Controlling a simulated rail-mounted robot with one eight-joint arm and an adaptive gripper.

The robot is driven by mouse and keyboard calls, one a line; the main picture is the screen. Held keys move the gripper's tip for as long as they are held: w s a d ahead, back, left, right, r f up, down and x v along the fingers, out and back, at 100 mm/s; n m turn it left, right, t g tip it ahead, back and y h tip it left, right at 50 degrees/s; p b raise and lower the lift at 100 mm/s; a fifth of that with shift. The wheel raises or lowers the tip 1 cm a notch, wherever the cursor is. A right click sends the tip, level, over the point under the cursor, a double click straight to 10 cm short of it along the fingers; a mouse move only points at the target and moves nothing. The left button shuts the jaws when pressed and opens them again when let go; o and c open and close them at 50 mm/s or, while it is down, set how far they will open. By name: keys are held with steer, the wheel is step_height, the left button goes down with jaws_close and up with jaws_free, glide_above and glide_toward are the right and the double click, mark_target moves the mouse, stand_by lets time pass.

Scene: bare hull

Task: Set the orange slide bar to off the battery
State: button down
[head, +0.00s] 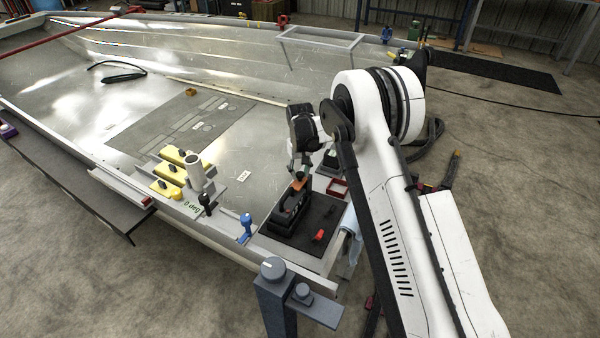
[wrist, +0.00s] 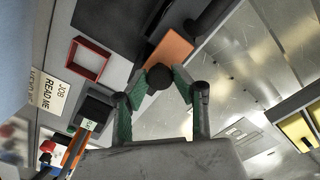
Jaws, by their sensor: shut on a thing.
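The orange slide bar (wrist: 171,49) shows in the wrist view as a flat orange plate just beyond my fingertips. In the head view it is a small orange patch (head: 299,184) on top of a black battery unit (head: 290,210), which sits on a dark mat. My gripper (wrist: 159,82) has its green-padded fingers closed on a dark round knob, which overlaps the near end of the orange plate. I cannot tell from the picture how the knob joins the plate. In the head view my gripper (head: 301,168) points down right above the unit, its fingertips partly hidden.
A small red object (head: 319,235) is on the mat. Yellow blocks (head: 172,172), a grey cylinder (head: 194,170) and a blue handle (head: 246,228) stand to the left.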

steer(key=w, duration=0.1)
steer(key=w+d, duration=0.1)
steer(key=w, duration=0.1)
steer(key=shift+w+d+b, duration=0.3)
steer(key=shift+w+b, duration=0.05)
steer(key=shift+b, duration=0.05)
steer(key=shift+w+d, duration=0.15)
steer(key=shift+w, duration=0.25)
steer(key=shift+r, duration=0.1)
steer(key=c, duration=1.4)
jaws_free()
steer(key=shift+w+d, duration=0.1)
step_height(320, 180, up, 12)
steer(key=shift+f, duration=0.1)
